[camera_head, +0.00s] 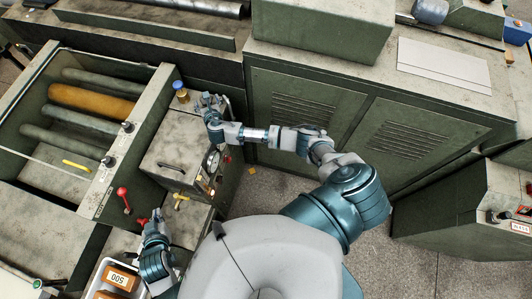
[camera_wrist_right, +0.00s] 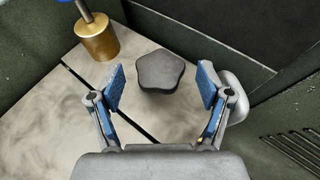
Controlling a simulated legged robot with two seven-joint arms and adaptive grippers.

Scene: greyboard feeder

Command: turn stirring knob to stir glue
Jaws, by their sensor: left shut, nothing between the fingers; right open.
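The stirring knob (camera_wrist_right: 160,71) is a dark, star-shaped knob in the right wrist view. It stands on the pale, worn top of the glue box (camera_head: 180,140). My right gripper (camera_head: 207,100) is at the far right corner of that box in the head view. In the wrist view its blue-padded fingers (camera_wrist_right: 161,88) are open, one on each side of the knob, with gaps on both sides. The knob is not clearly visible in the head view. My left gripper (camera_head: 156,216) is shut and empty at the lower left, near a red-knobbed lever (camera_head: 123,192).
A brass cylinder with a blue top (camera_head: 181,92) stands close to my right gripper; it also shows in the wrist view (camera_wrist_right: 97,38). A green cabinet (camera_head: 305,110) stands to the right. Rollers (camera_head: 90,102) lie at the left. A tray (camera_head: 97,281) holds orange boxes.

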